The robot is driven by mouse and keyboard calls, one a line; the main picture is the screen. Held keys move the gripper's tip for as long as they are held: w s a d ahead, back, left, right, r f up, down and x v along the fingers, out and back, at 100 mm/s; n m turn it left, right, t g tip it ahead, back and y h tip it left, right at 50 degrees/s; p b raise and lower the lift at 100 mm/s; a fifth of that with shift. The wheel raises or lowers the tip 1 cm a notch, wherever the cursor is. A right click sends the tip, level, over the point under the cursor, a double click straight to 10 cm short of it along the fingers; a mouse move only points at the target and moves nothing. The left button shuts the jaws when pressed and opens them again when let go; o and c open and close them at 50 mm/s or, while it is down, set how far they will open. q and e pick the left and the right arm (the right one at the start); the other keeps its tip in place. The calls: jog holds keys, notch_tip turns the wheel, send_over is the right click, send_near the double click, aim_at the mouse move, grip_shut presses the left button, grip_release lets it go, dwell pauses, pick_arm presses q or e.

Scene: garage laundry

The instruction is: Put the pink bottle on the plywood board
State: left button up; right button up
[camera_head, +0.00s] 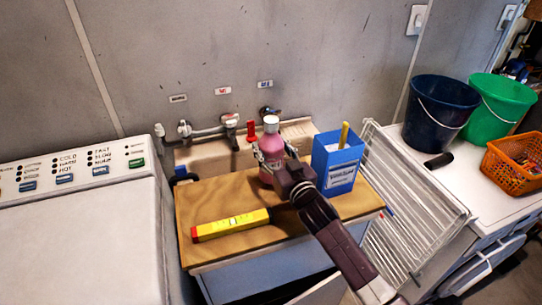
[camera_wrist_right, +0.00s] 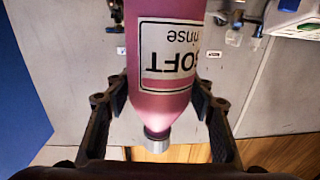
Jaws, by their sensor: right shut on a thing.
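The pink bottle (camera_head: 268,150) stands upright with its pale cap at the top in the head view, at the back of the plywood board (camera_head: 215,205). My right gripper (camera_head: 270,165) is shut around it. In the right wrist view the bottle (camera_wrist_right: 165,50) lies between the two fingers (camera_wrist_right: 160,95), its label upside down and its cap low in the picture. My gripper and arm hide part of its lower body, so I cannot tell whether its base touches the board. My left gripper is not in view.
A yellow level (camera_head: 230,225) lies on the board's front left. A blue box (camera_head: 338,160) with a yellow stick stands close right of the bottle. A sink with taps (camera_head: 207,130) is behind. A white wire rack (camera_head: 415,205) leans at the right.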

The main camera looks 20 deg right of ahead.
aim_at(272, 158)
jog(key=shift+f, duration=1.5)
jog(key=shift+f, duration=0.1)
jog(key=o, duration=1.6)
jog(key=shift+f, duration=0.1)
jog(key=shift+s, duration=0.25)
jog(key=shift+s+d+b, duration=0.2)
jog(key=shift+s+b, duration=0.15)
jog(key=shift+s, duration=1.55)
jog(key=shift+s+d+b, duration=0.25)
jog(key=shift+s+b, duration=0.15)
jog(key=shift+s, duration=1.55)
jog(key=shift+s+d+b, duration=0.2)
jog(key=shift+s+b, duration=0.15)
jog(key=shift+s, duration=1.55)
